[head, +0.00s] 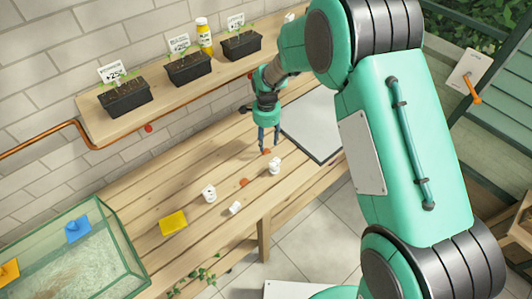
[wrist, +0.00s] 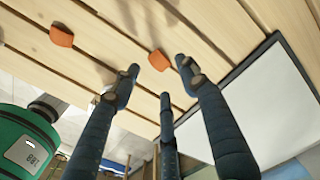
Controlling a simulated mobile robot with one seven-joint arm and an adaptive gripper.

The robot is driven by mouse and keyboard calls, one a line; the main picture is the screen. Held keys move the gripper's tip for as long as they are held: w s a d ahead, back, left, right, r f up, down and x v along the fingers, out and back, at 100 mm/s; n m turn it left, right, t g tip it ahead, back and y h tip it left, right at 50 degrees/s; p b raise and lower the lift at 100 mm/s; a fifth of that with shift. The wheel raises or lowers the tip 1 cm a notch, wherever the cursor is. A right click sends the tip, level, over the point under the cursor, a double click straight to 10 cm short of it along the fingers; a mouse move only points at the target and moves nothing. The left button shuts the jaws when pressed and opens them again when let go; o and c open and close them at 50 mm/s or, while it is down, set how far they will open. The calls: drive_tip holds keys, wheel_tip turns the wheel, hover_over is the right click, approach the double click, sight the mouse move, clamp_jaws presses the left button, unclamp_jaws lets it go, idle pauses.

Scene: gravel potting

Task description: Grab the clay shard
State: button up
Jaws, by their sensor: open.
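One orange-brown clay shard (head: 266,152) lies on the slatted wooden table just below my gripper (head: 268,146). In the wrist view this shard (wrist: 158,60) shows just past the fingertips of my gripper (wrist: 158,82), between the two outer ones. The dark fingers are spread and hold nothing. I cannot tell whether a fingertip touches the table. A second clay shard (head: 244,182) lies nearer the front edge; it also shows at the upper left of the wrist view (wrist: 62,36).
Small white pieces (head: 209,193) and a yellow square (head: 173,223) lie along the table's front. A grey-white panel (head: 312,122) is right of my gripper. A glass tank (head: 112,236) stands at left. A shelf (head: 158,104) with dark planters (head: 188,70) runs behind.

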sight(266, 151)
drive_tip(key=shift+f, duration=0.15)
drive_tip(key=shift+a+f+b, duration=0.1)
drive_tip(key=shift+f+b, duration=0.75)
drive_tip(key=shift+f, duration=1.7)
drive_tip(key=c, duration=0.6)
